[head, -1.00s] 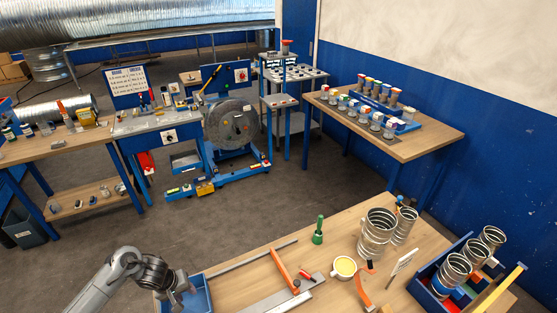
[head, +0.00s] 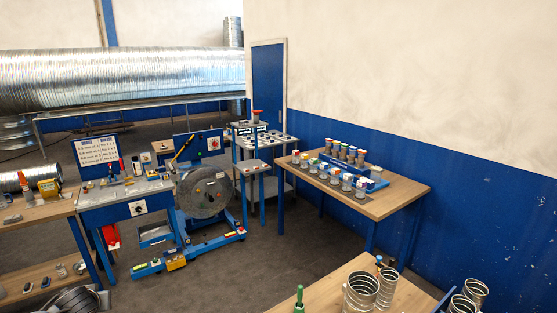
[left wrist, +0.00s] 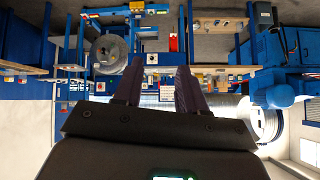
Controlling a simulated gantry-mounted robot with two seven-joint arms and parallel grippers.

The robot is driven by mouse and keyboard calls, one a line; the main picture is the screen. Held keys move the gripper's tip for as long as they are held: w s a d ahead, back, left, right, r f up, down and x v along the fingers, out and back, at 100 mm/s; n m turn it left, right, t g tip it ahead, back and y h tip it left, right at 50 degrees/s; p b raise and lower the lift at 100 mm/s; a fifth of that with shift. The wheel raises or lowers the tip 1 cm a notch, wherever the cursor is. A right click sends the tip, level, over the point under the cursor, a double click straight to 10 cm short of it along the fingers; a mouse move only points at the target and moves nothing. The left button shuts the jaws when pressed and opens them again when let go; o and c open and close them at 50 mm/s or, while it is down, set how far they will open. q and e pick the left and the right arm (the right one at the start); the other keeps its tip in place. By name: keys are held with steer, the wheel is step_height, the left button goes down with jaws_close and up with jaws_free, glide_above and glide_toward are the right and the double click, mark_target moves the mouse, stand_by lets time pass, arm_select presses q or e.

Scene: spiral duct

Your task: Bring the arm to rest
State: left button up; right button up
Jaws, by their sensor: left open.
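My left gripper (left wrist: 158,90) shows in the left wrist view, with its two dark fingers apart and nothing between them. The wrist view of the workshop is upside down, and the gripper is clear of every surface there. Neither my left arm nor my right arm is in the head view now.
A wooden table (head: 330,283) with metal duct rings (head: 362,292) and a green-handled tool (head: 299,299) is at the front right. A second table (head: 385,203) with several jars stands by the blue wall. A blue workstation with a grey reel (head: 204,195) is at left. Grey floor (head: 255,262) is clear between.

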arm_select(q)
steer(key=s+a+r+m+g+y, duration=0.2)
steer(key=s+a+m+g+y, duration=0.1)
steer(key=s+a+g, duration=0.3)
steer(key=s+d+f+m+t+h, duration=0.15)
steer(key=s+d+f, duration=0.25)
steer(key=d+f, duration=0.45)
steer(key=s+d+f+m+t+h, duration=0.15)
steer(key=s+d+f, duration=0.4)
steer(key=d, duration=0.55)
steer(key=s+d+f+m+h, duration=0.2)
steer(key=s+d+f+h, duration=0.15)
steer(key=s+d, duration=1.1)
steer(key=s+d+r+n+h, duration=0.1)
steer(key=s+d+r+h, duration=0.1)
steer(key=s+d+r, duration=0.35)
steer(key=w+r+p+v, duration=0.1)
steer(key=w+p+v, duration=0.1)
steer(key=p+v, duration=0.9)
steer(key=p, duration=0.2)
steer(key=shift+r+g+p, duration=0.3)
steer(key=shift+g, duration=0.1)
